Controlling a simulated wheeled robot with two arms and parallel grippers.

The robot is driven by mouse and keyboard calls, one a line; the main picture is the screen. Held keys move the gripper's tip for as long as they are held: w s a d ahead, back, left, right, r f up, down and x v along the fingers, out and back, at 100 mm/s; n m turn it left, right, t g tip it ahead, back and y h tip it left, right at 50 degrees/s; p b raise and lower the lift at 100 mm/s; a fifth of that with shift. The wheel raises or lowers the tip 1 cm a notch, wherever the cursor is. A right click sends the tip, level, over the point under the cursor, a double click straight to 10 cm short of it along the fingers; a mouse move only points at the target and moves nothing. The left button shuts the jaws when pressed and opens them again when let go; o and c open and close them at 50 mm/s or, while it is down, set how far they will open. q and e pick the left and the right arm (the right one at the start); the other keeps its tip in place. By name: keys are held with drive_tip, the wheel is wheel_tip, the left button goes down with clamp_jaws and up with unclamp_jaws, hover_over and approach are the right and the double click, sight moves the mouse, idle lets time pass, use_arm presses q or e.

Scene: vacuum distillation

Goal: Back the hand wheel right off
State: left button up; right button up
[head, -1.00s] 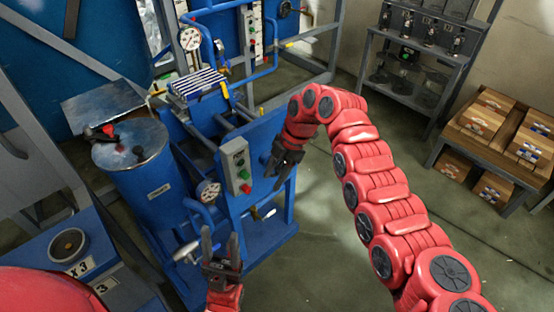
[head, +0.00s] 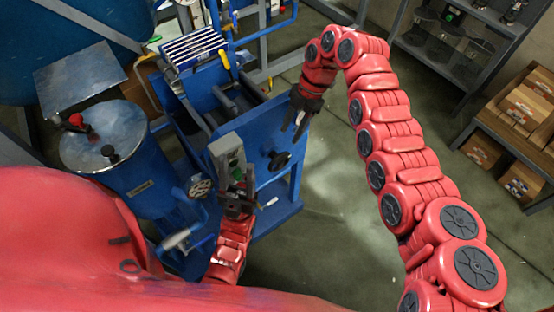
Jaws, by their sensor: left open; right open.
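A small black hand wheel (head: 281,160) shows on the side panel of the blue distillation frame (head: 283,189). My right gripper (head: 294,131) is open, fingers pointing down, just above and to the right of the wheel in the picture. Its jaws hold nothing, and I see a gap between them and the wheel. My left gripper (head: 236,190) is open, lower and to the left of the wheel. It overlaps the lower part of the grey control box (head: 227,153) in the picture; I cannot tell whether it touches the box.
A blue drum (head: 140,184) with a metal lid stands left of the frame, and a round gauge (head: 201,188) sits beside it. A wooden shelf with boxes (head: 522,108) stands at the far right. Open floor (head: 330,230) lies between the frame and my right arm.

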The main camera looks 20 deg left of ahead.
sight(276, 164)
drive_tip(key=p+x, duration=0.2)
drive_tip(key=x, duration=1.2)
drive_tip(key=shift+f, duration=0.2)
clamp_jaws()
